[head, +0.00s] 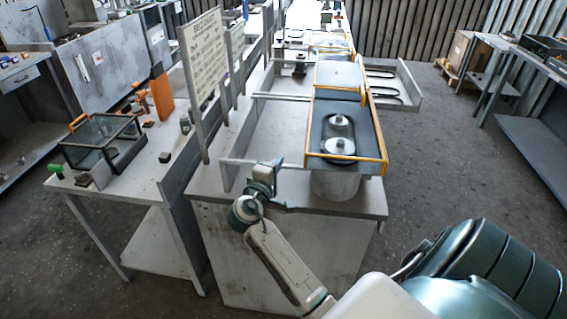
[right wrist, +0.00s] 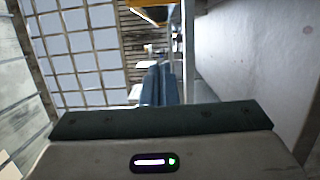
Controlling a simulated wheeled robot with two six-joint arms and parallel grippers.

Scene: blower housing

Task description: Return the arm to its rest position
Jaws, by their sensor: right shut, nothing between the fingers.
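My right arm reaches in from the bottom right of the head view. Its right gripper (head: 268,172) is above the front edge of the grey workbench (head: 230,205), left of the yellow-edged fixture. My left gripper is not in view.
The yellow-edged fixture (head: 345,160) holds two round metal parts (head: 340,145). A signboard (head: 204,60) stands left of it. A side table (head: 130,180) carries a glass-sided box (head: 102,140) and an orange block (head: 161,95). Open floor (head: 445,150) lies to the right.

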